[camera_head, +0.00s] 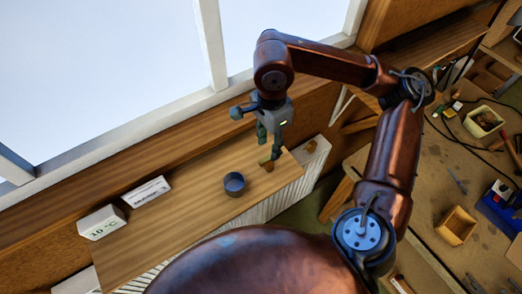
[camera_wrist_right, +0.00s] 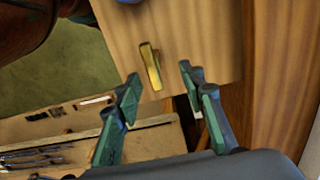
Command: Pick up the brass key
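The brass key (camera_wrist_right: 150,66) shows in the right wrist view as a narrow golden bar on a wooden sill (camera_wrist_right: 205,40), close to the sill's edge. My right gripper (camera_wrist_right: 160,76) is open, with its two green fingers apart and the key ahead of and between their tips. I cannot see the fingers touching it. In the head view the right gripper (camera_head: 270,148) points down over the right end of the sill (camera_head: 190,215), and the key (camera_head: 264,160) shows small at its fingertips. My left gripper is not in view.
A dark round cup (camera_head: 234,184) stands on the sill left of the gripper. A white box reading 10 °C (camera_head: 101,222) and a white label block (camera_head: 147,191) are farther left. A window frame (camera_head: 120,133) borders the sill. A cluttered workbench (camera_head: 440,215) lies right.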

